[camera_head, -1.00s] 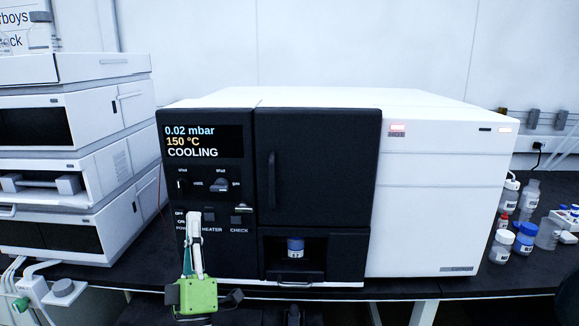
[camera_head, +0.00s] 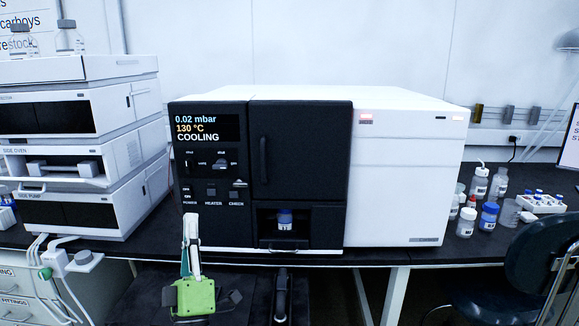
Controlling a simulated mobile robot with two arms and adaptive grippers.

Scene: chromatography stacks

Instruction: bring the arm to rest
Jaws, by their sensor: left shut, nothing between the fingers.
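My left gripper (camera_head: 192,226) shows at the lower left of the head view, with a green body and pale fingers pointing up. It is shut and empty, in front of the lower left of the instrument's black panel. The instrument (camera_head: 405,180) is a white and black unit on the bench. Its display (camera_head: 207,128) reads 0.02 mbar, 130 °C, COOLING. The black door (camera_head: 305,150) is closed. A blue-capped vial (camera_head: 285,219) stands in the open bay below the door.
A stack of white modules (camera_head: 80,210) with tubing stands at the left. Several bottles (camera_head: 488,215) and a white vial rack (camera_head: 541,204) stand on the dark bench (camera_head: 440,256) at the right. A dark chair (camera_head: 535,265) is at the lower right.

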